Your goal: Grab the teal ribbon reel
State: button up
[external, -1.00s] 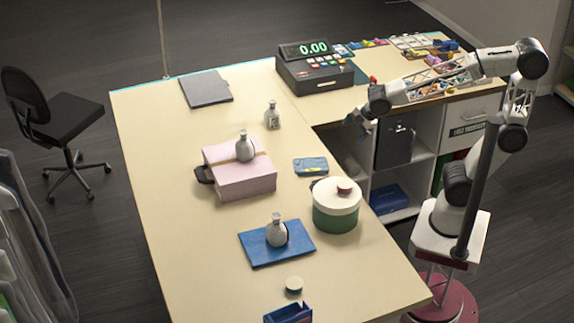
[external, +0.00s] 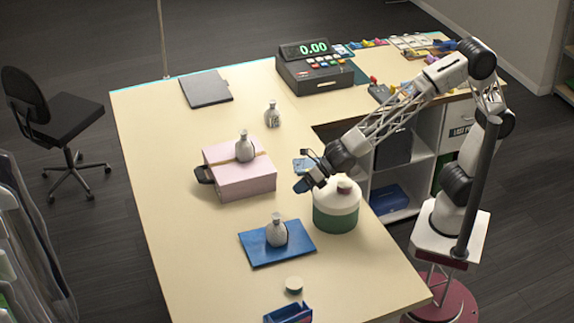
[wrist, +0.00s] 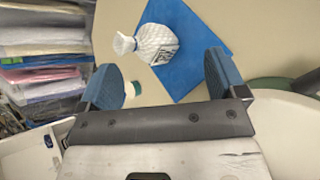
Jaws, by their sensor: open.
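A small round reel with a pale top (external: 293,284) lies on the counter near its front edge. In the wrist view it (wrist: 134,88) shows a teal-green side and sits beside the left finger, which partly hides it. My gripper (external: 308,180) is open and empty, held above the counter beside the green pot, well short of the reel. In the wrist view the blue fingers of my gripper (wrist: 162,78) stand wide apart with nothing between their pads.
A white bottle (external: 277,233) stands on a blue flat item (external: 258,252) between my gripper and the reel. The green pot (external: 335,218) is close under my arm. A pink box (external: 245,183) stands further left, and a blue container (external: 288,313) is just in front of the reel.

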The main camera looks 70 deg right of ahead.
jog(key=s+a+f+n+g+y, duration=0.1)
jog(key=s+a+f+n, duration=0.1)
jog(key=a+n, duration=0.35)
jog(key=s+a+f+n+y, duration=0.2)
jog(key=s+a, duration=0.1)
jog(key=a, duration=0.6)
jog(key=n+g+y, duration=0.2)
jog(key=n, duration=0.6)
send_near(296, 281)
jog(key=x, duration=0.3)
jog(key=shift+f+m, duration=0.2)
jog(key=shift+m, duration=0.05)
jog(key=shift+w+a, duration=0.1)
jog(key=shift+w, duration=0.05)
jog(key=shift+x, duration=1.15)
jog(key=shift+a, duration=0.15)
jog(key=shift+x, duration=2.5)
jog(key=shift+r, duration=0.1)
